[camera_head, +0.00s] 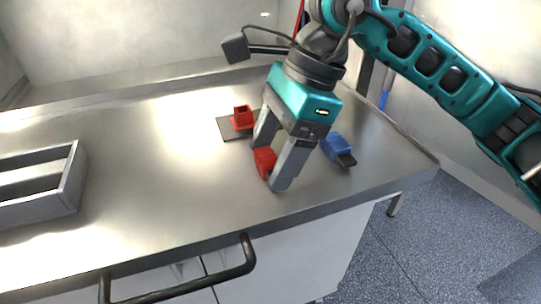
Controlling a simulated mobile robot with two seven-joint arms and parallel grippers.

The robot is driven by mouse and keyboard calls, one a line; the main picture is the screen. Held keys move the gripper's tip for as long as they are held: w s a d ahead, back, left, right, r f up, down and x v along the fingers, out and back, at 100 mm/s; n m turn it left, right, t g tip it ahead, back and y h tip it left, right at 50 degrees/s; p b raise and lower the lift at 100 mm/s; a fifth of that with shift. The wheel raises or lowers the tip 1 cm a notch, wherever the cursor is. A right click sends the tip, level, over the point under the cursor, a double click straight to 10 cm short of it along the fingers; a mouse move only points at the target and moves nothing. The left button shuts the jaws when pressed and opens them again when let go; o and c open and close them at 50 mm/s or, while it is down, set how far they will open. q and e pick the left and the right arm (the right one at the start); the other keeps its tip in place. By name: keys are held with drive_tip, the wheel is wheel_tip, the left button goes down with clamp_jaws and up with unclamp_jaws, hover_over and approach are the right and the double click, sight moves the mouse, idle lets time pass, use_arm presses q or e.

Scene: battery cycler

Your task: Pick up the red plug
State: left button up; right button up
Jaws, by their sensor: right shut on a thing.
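My right gripper (268,168) reaches down to the metal table from the upper right. It is shut on a red block-shaped piece (264,160), the red plug, which shows between its two grey fingers at or just above the table top. Part of the plug is hidden by the fingers. Another red piece (242,117) sits on a dark flat plate (226,129) behind the gripper. My left gripper is not in view.
A blue piece (336,147) with a dark end lies right of my right gripper. A grey metal tray (74,181) with compartments stands at the left. The table (150,170) between is clear. A dark handle (180,290) runs along the front, below the edge.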

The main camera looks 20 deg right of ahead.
wheel_tip(320, 180, up, 20)
drive_tip(key=f+p, duration=0.1)
drive_tip(key=m+t+h+b, duration=0.2)
drive_tip(key=m+t, duration=0.2)
drive_tip(key=m, duration=0.6)
hover_over(263, 161)
wheel_tip(263, 161, down, 6)
drive_tip(key=f+m+h, duration=0.1)
drive_tip(key=f+m, duration=0.1)
drive_tip(key=m, duration=0.2)
drive_tip(key=f+m+h+b, duration=0.1)
drive_tip(key=f+m, duration=0.1)
drive_tip(key=m, duration=0.2)
drive_tip(key=f+m+h+b, duration=0.1)
drive_tip(key=f+m, duration=0.1)
drive_tip(key=m, duration=0.2)
drive_tip(key=shift+a+f+t+h, duration=0.2)
drive_tip(key=shift+f+t+h, duration=0.1)
drive_tip(key=shift+h, duration=0.1)
drive_tip(key=m, duration=0.1)
drive_tip(key=f+m+h+b, duration=0.1)
drive_tip(key=m, duration=0.1)
drive_tip(key=shift+d+f, duration=0.2)
drive_tip(key=shift+f, duration=0.05)
drive_tip(key=shift+f+g+b, duration=0.4)
drive_tip(key=shift+f+b, duration=0.15)
drive_tip(key=shift+f, duration=1.8)
drive_tip(key=o, duration=1)
